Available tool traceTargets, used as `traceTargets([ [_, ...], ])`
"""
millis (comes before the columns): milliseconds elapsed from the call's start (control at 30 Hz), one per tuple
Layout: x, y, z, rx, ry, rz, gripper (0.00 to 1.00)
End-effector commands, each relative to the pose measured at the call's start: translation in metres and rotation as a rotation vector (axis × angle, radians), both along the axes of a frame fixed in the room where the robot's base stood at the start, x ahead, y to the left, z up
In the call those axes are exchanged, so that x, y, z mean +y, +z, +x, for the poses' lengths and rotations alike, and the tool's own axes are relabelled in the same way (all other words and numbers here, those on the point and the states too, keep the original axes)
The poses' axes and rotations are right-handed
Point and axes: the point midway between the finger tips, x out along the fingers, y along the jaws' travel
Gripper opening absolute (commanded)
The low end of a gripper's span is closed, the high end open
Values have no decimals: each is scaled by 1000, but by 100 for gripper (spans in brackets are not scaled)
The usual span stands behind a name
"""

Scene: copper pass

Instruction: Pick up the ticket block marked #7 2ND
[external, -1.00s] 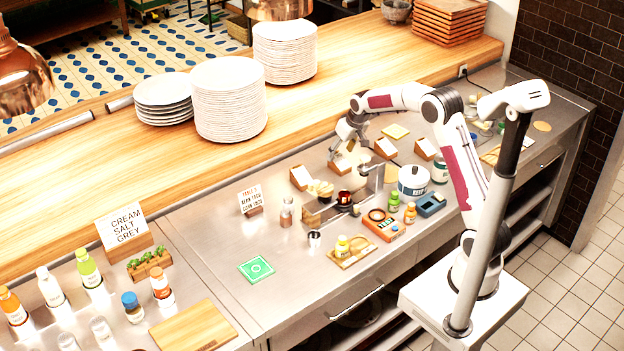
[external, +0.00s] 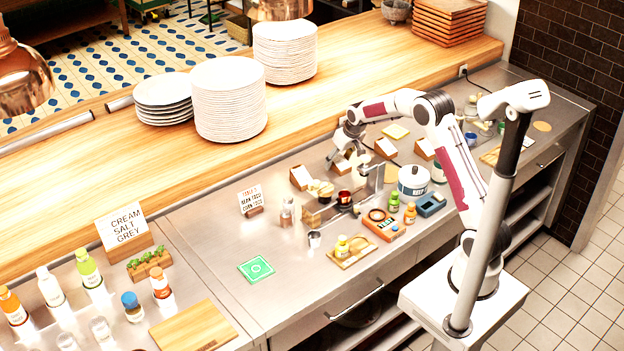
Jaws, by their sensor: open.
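Several small wooden ticket blocks with pale faces stand in a row along the back of the steel counter: one at the left (external: 300,177), one right of my gripper (external: 386,148) and one farther right (external: 424,149). Another ticket block (external: 344,169) is right below my gripper and partly hidden by it. The markings are too small to read, so I cannot tell which is #7 2ND. My gripper (external: 338,158) is open and points down at that partly hidden block. I cannot tell whether the fingers are around it or only above it.
A standing sign (external: 251,201) is to the left. The counter near the green mat (external: 256,269) is mostly clear.

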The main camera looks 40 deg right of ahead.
Motion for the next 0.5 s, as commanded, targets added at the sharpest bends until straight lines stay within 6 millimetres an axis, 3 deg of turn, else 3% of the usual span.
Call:
traceTargets([
  [500, 0, -7, 3, -1, 0, 0, 57],
])
